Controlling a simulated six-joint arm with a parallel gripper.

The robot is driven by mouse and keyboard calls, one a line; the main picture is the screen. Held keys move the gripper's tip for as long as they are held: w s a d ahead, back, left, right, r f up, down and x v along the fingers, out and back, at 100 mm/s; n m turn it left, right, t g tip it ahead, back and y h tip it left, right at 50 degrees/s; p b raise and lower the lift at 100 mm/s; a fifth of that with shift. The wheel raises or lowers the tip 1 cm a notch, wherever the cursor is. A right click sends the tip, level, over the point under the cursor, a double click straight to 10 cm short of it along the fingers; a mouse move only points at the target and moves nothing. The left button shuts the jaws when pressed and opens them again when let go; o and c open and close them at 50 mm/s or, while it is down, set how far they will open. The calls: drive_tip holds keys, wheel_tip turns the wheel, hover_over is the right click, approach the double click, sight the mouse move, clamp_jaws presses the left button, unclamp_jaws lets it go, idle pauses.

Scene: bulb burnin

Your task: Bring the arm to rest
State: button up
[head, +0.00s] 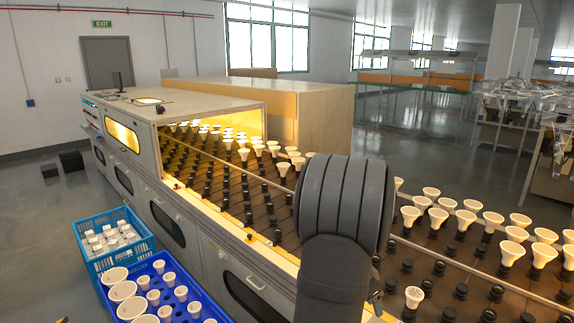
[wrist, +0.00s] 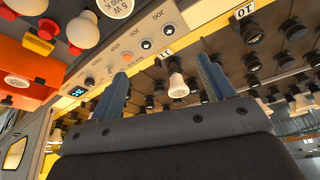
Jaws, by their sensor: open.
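My gripper (wrist: 162,66) shows in the wrist view with its two blue fingers spread wide apart. The space between the fingers holds nothing in their grasp; a white bulb (wrist: 177,84) shows beyond them, in line with the gap. In the head view, a thick dark grey link of my arm rises at the lower middle and hides part of the rack. I cannot make out the gripper's fingers in that view.
The long rack (head: 476,272) carries rows of black sockets, several with white bulbs (head: 544,255). A blue crate of bulbs (head: 213,306) and a lighter blue crate (head: 148,246) stand at left. A control panel (wrist: 110,57) and an orange box with bulbs (wrist: 42,70) show in the wrist view.

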drive_tip(key=w+a+r+n+t+y, duration=0.1)
drive_tip(key=w+a+r+n, duration=0.1)
drive_tip(key=w+a+n, duration=0.3)
drive_tip(key=shift+w+a+r+n+t, duration=0.25)
drive_tip(key=shift+a+n+t, duration=0.05)
drive_tip(key=shift+a, duration=1.95)
drive_tip(key=shift+o, duration=0.5)
drive_tip(key=o, duration=0.5)
drive_tip(key=shift+c, duration=0.2)
drive_tip(key=s+d+r+m+g, duration=0.1)
drive_tip(key=s+d+r+m, duration=0.2)
drive_tip(key=s+d, duration=0.5)
drive_tip(key=s+d+r+m+g, duration=0.1)
drive_tip(key=s+d+r+m, duration=0.15)
drive_tip(key=d, duration=0.95)
drive_tip(key=s+d+r+m+g, duration=0.15)
drive_tip(key=s+d+m, duration=0.35)
drive_tip(key=d, duration=0.5)
drive_tip(key=s+d+r+m+y, duration=0.1)
drive_tip(key=s+d+r+m, duration=0.25)
drive_tip(key=s, duration=0.85)
drive_tip(key=s+d+r+m+y, duration=0.1)
drive_tip(key=s+d+r+m, duration=0.3)
drive_tip(key=s, duration=0.8)
drive_tip(key=s+d+r+m+y, duration=0.15)
drive_tip(key=s+d, duration=0.45)
drive_tip(key=s, duration=0.6)
wheel_tip(320, 180, down, 8)
drive_tip(key=shift+a+h, duration=0.15)
drive_tip(key=shift+h, duration=0.2)
